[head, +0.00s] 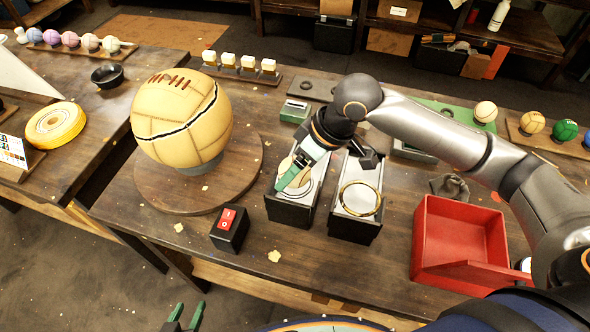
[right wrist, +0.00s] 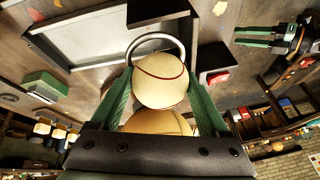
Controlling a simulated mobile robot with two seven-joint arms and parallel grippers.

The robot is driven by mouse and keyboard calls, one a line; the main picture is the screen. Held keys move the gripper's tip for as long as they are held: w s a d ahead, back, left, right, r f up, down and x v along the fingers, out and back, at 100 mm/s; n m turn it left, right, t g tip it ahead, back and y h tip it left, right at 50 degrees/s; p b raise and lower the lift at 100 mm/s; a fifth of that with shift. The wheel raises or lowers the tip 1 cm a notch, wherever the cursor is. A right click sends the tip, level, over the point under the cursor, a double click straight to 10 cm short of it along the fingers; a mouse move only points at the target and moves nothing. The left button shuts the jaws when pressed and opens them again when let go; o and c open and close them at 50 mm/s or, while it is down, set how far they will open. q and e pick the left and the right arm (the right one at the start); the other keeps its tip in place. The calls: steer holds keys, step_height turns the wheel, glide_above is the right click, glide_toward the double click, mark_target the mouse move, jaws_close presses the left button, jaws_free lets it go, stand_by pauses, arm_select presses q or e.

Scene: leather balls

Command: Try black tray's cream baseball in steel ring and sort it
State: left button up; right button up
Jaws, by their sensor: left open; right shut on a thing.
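My right gripper (right wrist: 160,88) is shut on the cream baseball (right wrist: 160,78), which has a red seam. The steel ring (right wrist: 150,37) shows around the far side of the ball; whether they touch is unclear. In the head view, the right gripper (head: 291,180) is low over the left of two black open-topped boxes (head: 290,212), hiding much of its ring and the ball. The right black box (head: 356,230) carries a brass ring (head: 360,198). My left gripper (head: 185,318) is open and empty at the bottom edge, and also shows in the right wrist view (right wrist: 262,36).
A large tan ball (head: 181,117) sits on a round wooden stand (head: 198,180). A red switch box (head: 230,229) stands in front. A red open bin (head: 458,243) is at right. Several balls sit on a rack (head: 545,140). White blocks (head: 238,64) stand behind.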

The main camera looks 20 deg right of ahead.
steer(key=shift+s+f, duration=0.2)
steer(key=shift+f, duration=0.25)
steer(key=o, duration=1.3)
steer(key=shift+f, duration=0.1)
steer(key=shift+o, duration=0.2)
steer(key=r+p, duration=0.6)
steer(key=p, duration=0.1)
steer(key=shift+w+r, duration=0.2)
steer(key=shift+r, duration=1.5)
